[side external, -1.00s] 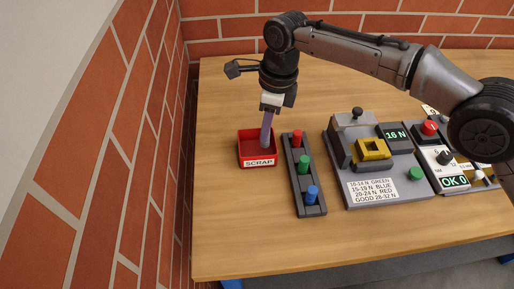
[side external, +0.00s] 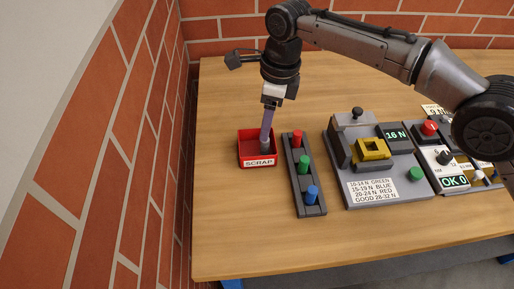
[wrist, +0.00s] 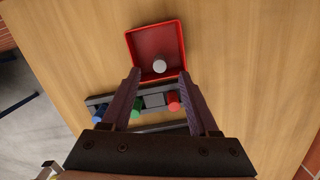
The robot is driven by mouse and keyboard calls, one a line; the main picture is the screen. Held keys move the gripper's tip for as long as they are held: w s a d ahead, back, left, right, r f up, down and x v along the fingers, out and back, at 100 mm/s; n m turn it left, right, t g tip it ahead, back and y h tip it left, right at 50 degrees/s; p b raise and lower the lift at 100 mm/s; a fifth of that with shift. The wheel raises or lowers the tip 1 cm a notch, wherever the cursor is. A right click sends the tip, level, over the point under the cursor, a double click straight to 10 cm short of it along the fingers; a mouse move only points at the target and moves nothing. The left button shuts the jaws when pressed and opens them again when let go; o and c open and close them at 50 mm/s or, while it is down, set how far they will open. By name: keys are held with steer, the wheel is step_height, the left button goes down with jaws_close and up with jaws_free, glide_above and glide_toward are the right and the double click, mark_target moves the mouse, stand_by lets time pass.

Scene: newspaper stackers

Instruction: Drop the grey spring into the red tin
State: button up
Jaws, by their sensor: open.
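The red tin (side external: 243,151), labelled SCRAP, sits on the table at the left of the side view. It also shows at the top of the wrist view (wrist: 134,47). The grey spring (wrist: 159,66) shows as a small pale grey cylinder inside the tin, near its wall on the gripper side. In the side view it is small and partly hidden by the fingers and the tin's front wall. My gripper (wrist: 158,76) is open, its two long purple fingers apart with the spring between or just beyond their tips. In the side view its fingers (side external: 266,139) point down over the tin.
A dark rack (side external: 309,185) with red, green and blue pegs stands right of the tin. A grey tester (side external: 395,180) reading 16 N, with a yellow block, is further right, beside a panel reading OK 0. A brick wall rises at the left. The front table area is clear.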

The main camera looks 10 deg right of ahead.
steer(key=shift+s+d+r, duration=0.1)
steer(key=shift+d+r, duration=0.1)
steer(key=shift+r, duration=1.15)
steer(key=shift+d+r, duration=0.15)
steer(key=shift+r, duration=1.15)
